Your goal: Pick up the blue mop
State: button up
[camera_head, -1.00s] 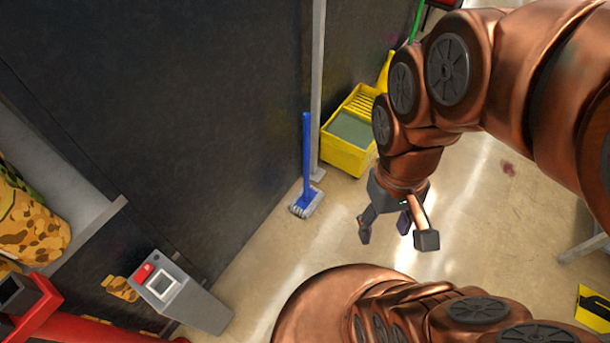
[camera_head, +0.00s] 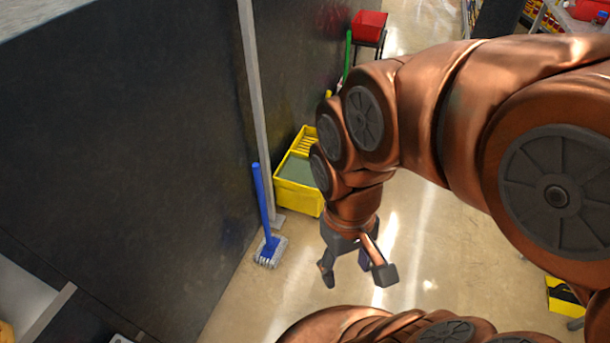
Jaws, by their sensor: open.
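The blue mop (camera_head: 263,207) stands upright, leaning against the dark wall at left of centre. Its grey-white head (camera_head: 270,252) rests on the floor. My gripper (camera_head: 356,277) is open and empty. It points downward over the floor, to the right of the mop head in the picture and apart from it. The mop is fully visible.
A yellow mop bucket (camera_head: 298,197) stands behind the mop, past a grey post (camera_head: 258,110). A green handle (camera_head: 347,55) and a red bin (camera_head: 369,25) are farther back. A yellow-and-black object (camera_head: 563,297) is at right. Shiny floor (camera_head: 235,305) in front of the mop is clear.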

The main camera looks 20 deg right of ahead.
aim_at(271, 249)
jog(key=k, duration=0.5)
jog(key=z, duration=0.85)
jog(key=i, duration=0.85)
jog(key=u, duration=2.4)
